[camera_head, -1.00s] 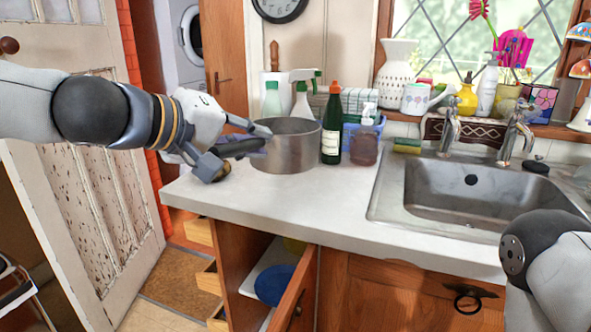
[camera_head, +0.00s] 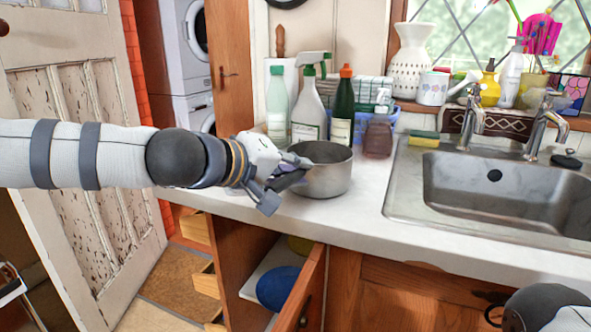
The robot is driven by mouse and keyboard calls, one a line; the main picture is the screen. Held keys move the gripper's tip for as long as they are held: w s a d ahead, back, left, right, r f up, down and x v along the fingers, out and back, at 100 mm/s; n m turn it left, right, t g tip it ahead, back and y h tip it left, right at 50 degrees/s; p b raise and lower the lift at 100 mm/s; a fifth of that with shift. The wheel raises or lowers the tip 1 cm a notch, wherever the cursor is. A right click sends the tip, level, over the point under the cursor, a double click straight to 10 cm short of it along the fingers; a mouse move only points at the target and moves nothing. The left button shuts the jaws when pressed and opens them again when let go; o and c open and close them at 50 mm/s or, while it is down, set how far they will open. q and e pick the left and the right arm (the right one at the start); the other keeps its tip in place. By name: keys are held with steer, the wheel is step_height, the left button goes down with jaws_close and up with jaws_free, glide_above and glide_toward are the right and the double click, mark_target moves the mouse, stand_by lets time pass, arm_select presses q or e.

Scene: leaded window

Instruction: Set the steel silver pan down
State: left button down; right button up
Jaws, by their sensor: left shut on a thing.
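The steel silver pan (camera_head: 324,178) is at the left part of the white countertop (camera_head: 352,217), in front of the bottles. It looks upright, and its base appears to be at the counter surface; I cannot tell for sure whether it touches. My left gripper (camera_head: 287,181) is at the pan's left side, shut on its dark handle, which the fingers mostly hide. My right gripper is out of view; only part of my right arm shows at the bottom right corner.
A green-capped bottle (camera_head: 278,106), a spray bottle (camera_head: 309,107), a dark green bottle (camera_head: 343,108) and a soap dispenser (camera_head: 379,130) stand close behind the pan. The sink (camera_head: 500,190) is to the right. A cabinet door (camera_head: 303,292) stands open below the counter.

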arm_select(q)
steer(key=c, duration=1.6)
jaws_free()
